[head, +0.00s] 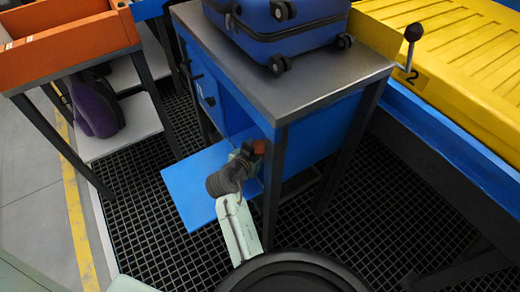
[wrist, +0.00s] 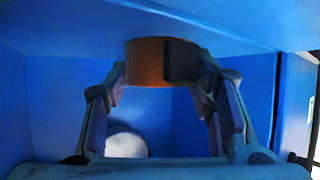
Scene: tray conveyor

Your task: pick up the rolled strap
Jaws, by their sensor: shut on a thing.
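The rolled strap (wrist: 148,62) is an orange roll with a black patch on its right side. In the wrist view it sits at the top middle, between the fingertips of my gripper (wrist: 163,76), which is shut on it. In the head view the strap (head: 260,146) shows as a small orange spot at the end of my arm. My gripper (head: 246,155) there is partly hidden by my wrist. It is at the open front of the blue cabinet (head: 325,137), by the cabinet's front leg.
A blue flap (head: 196,184) juts out below my wrist. A dark leg stands close beside my gripper. A blue suitcase (head: 275,22) lies on the cabinet top. A pale round thing (wrist: 126,139) lies inside the blue compartment. A yellow conveyor (head: 470,60) is at right.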

